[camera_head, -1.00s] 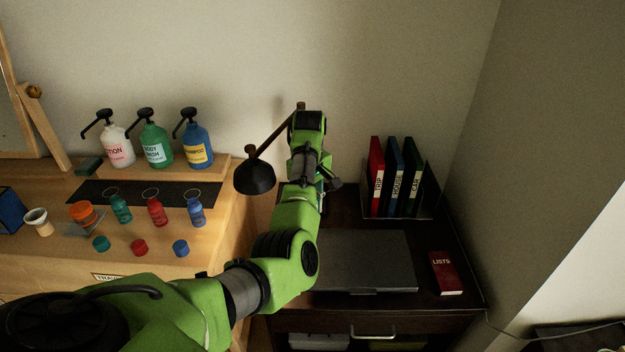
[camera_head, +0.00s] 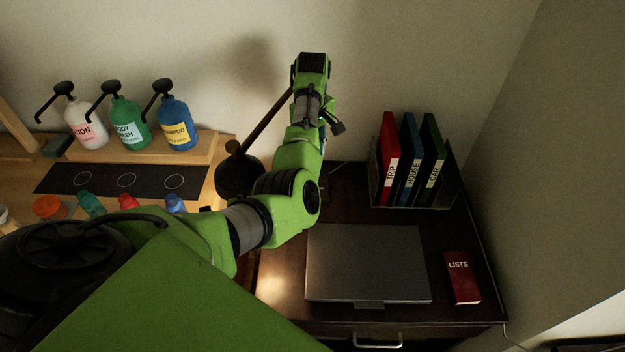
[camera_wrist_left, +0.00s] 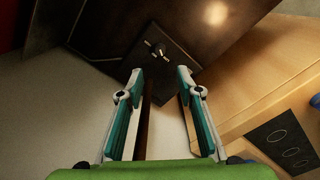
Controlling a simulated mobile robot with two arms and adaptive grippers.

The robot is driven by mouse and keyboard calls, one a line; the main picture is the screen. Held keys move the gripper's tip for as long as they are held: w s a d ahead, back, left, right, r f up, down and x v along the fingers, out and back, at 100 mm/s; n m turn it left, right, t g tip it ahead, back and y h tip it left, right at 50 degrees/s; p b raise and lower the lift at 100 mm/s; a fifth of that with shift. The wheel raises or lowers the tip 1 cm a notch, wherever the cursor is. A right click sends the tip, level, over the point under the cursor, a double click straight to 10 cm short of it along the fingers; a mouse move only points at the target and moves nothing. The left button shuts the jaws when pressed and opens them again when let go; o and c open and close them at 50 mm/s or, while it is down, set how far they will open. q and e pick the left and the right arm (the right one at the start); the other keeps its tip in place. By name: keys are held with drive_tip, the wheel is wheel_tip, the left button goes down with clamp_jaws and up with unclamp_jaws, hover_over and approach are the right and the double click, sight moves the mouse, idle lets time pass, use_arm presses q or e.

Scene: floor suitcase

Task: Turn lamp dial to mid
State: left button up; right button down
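The desk lamp has a dark shade (camera_head: 238,172) and a slanting brown arm (camera_head: 266,122), seen left of my left arm in the head view. Its square dark base (camera_wrist_left: 178,58) shows in the left wrist view with a small knob-like dial (camera_wrist_left: 158,50) on it. My left gripper (camera_wrist_left: 160,72) is open and empty, its two teal-lined fingers apart, with the dial just beyond the fingertips. A dark brown bar, probably the lamp's arm, runs between the fingers. In the head view my arm hides the gripper and the lamp base. My right gripper is not in view.
On the dark desk lie a closed laptop (camera_head: 367,263) and a red LISTS book (camera_head: 462,276). Three binders (camera_head: 410,160) stand in a holder at the back right. Pump bottles (camera_head: 126,122) stand on the wooden counter to the left.

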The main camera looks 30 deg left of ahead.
use_arm(q)
wheel_tip(320, 180, down, 13)
drive_tip(key=shift+r, duration=0.1)
drive_tip(key=shift+c, duration=0.3)
clamp_jaws()
